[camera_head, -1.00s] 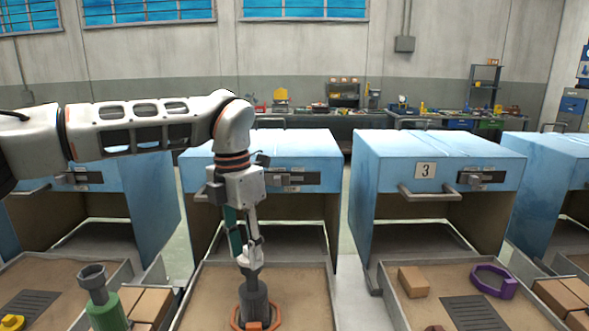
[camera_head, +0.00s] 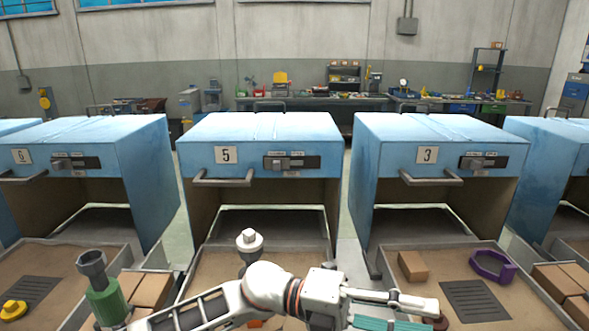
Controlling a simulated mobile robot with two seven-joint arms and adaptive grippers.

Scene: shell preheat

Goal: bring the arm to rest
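My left arm comes in low from the bottom left across the front of station 5. My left gripper (camera_head: 425,312) points right, over the left edge of station 3's tray. No object shows in it; its lower side is cut off by the frame edge, so its finger opening is unclear. A dark grey piece with a white knobbed top (camera_head: 249,241) stands upright in station 5's tray, apart from the gripper. My arm hides its lower part. A bit of an orange ring (camera_head: 255,323) shows below it. My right gripper is out of view.
Blue box numbered 5 (camera_head: 262,130) and box 3 (camera_head: 440,130) stand open behind their trays. A green cylinder with a grey top (camera_head: 105,298) stands at the left.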

